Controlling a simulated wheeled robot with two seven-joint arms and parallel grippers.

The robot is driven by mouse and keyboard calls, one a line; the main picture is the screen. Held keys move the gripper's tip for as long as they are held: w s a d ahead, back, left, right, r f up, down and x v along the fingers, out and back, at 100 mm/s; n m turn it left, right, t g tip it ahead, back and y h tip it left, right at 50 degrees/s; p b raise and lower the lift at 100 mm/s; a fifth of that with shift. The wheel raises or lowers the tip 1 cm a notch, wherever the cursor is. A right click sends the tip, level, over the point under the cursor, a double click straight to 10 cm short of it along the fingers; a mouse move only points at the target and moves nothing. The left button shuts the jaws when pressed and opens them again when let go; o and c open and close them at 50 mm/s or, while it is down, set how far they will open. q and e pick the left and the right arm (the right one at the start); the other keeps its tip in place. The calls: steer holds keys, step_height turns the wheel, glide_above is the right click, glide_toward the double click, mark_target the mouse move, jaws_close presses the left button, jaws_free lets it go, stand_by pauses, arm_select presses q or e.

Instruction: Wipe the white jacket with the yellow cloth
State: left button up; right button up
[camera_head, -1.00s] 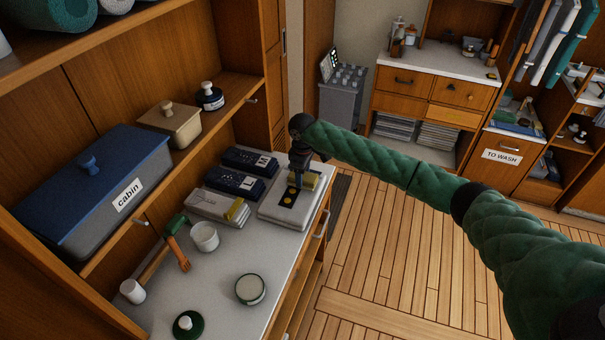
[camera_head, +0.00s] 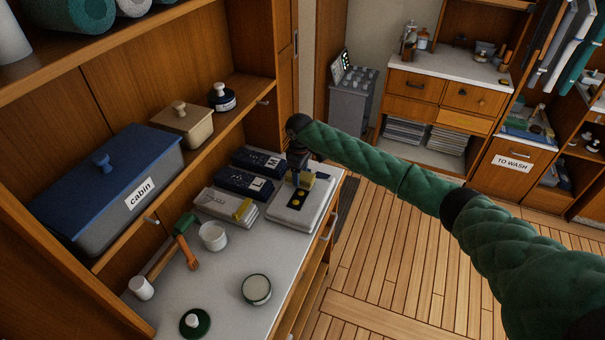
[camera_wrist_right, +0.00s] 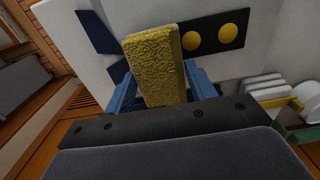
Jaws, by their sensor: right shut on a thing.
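The white jacket (camera_head: 283,215) lies folded flat at the right end of the pale counter, with a dark strip and round yellow buttons on top. The strip and buttons also show in the right wrist view (camera_wrist_right: 212,36). My right gripper (camera_head: 302,178) is over the jacket's far part. It is shut on the yellow cloth (camera_wrist_right: 155,70), a thick, rough-textured pad between blue fingers. The cloth is low over the jacket beside the button strip; I cannot tell whether it touches. My left gripper is not in view.
Dark folded garments labelled M (camera_head: 260,160) and L (camera_head: 244,183) and a grey folded stack (camera_head: 222,205) lie left of the jacket. The counter's right edge borders open floor.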

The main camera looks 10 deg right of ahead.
steer(key=shift+r, duration=0.1)
steer(key=shift+r+p, duration=0.65)
steer(key=shift+r, duration=1.8)
steer(key=shift+d, duration=0.1)
